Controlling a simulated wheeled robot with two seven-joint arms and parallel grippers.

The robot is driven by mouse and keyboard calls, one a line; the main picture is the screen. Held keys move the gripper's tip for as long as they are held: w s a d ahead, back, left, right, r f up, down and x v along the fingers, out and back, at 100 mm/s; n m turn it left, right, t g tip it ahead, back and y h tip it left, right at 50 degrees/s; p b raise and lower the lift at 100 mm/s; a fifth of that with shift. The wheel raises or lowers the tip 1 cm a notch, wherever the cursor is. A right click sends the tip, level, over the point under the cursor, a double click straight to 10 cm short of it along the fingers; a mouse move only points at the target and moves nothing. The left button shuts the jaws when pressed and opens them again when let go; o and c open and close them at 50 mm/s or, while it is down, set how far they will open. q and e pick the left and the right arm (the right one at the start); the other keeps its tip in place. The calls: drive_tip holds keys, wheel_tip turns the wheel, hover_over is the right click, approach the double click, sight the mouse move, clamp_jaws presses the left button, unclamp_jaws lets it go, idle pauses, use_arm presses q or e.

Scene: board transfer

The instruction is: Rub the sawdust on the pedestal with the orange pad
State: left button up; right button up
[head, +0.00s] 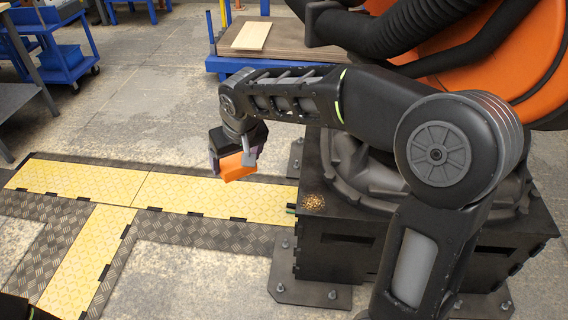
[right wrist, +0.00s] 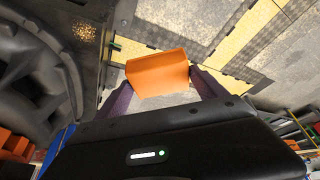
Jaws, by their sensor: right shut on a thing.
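The orange pad (head: 235,167) is held in my right gripper (head: 232,155), in the air to the left of the pedestal. In the right wrist view the pad (right wrist: 158,74) sits between the two purple fingers of the gripper (right wrist: 160,88), which are shut on it. The sawdust (head: 313,201) is a small tan patch on the top left corner of the dark pedestal (head: 335,243). It also shows at the upper left of the right wrist view (right wrist: 85,31). The pad is apart from the sawdust. My left gripper is not in view.
A large orange and black machine (head: 540,70) stands on the pedestal behind my right arm. A blue-edged cart with a light board (head: 252,36) is at the back. Yellow and dark floor plates (head: 90,185) lie at the left. Blue carts (head: 65,60) stand at the far left.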

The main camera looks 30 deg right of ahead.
drive_tip(key=shift+w+a, duration=0.15)
drive_tip(key=shift+w, duration=0.05)
drive_tip(key=w+d+f+m+h+b, duration=0.1)
drive_tip(key=d+f+m+b, duration=0.1)
drive_tip(key=d+f, duration=0.7)
drive_tip(key=w+d+f+m+h+b, duration=0.1)
drive_tip(key=d+f+m, duration=0.4)
drive_tip(key=d+f, duration=0.5)
drive_tip(key=w+d+b, duration=0.1)
drive_tip(key=d, duration=0.6)
drive_tip(key=shift+f+m+g+h, duration=0.25)
drive_tip(key=shift+m+g+h, duration=0.05)
drive_tip(key=shift+g+h, duration=0.1)
